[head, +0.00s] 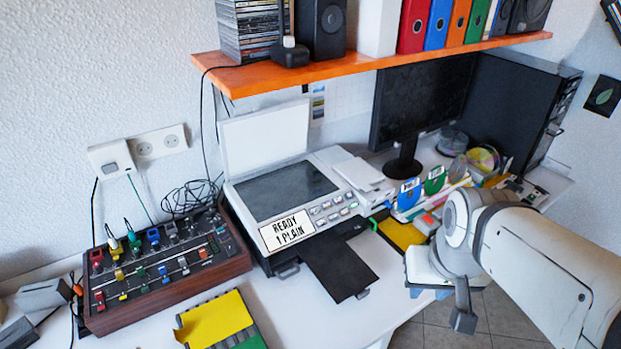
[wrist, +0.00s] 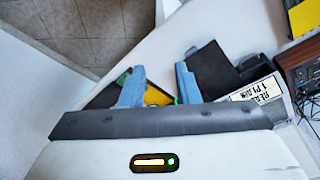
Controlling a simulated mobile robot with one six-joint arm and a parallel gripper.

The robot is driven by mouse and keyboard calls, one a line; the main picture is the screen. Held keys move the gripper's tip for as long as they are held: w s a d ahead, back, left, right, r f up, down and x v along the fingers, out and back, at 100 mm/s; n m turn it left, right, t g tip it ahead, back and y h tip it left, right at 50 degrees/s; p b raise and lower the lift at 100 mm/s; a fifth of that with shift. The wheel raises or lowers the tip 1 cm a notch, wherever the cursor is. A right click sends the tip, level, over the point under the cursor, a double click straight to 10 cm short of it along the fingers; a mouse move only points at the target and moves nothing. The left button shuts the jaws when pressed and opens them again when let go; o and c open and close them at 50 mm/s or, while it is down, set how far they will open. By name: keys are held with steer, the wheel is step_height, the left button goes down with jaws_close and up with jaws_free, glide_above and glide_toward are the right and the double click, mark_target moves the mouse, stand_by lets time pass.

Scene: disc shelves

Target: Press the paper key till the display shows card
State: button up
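The printer (head: 280,190) stands on the white desk with its scanner lid raised. Its display (head: 287,230) reads "READY" and "1 PLAIN"; it also shows upside down in the wrist view (wrist: 257,90). A group of small keys (head: 333,209) lies right of the display, some greenish. Their labels are too small to read, so I cannot tell which is the paper key. My gripper (wrist: 160,86) has its two blue-grey fingers apart with nothing held between them. In the head view it is right of the printer, near the desk's front edge, and away from the keys.
A dark paper tray (head: 338,264) sticks out of the printer's front. A mixer with coloured knobs (head: 165,262) stands to the left. A yellow folder (head: 214,319) lies in front. A monitor (head: 420,100) and disc holders (head: 410,194) stand to the right, under an orange shelf (head: 370,62).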

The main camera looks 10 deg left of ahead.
steer(key=shift+c, duration=0.4)
jaws_close()
stand_by(1.4)
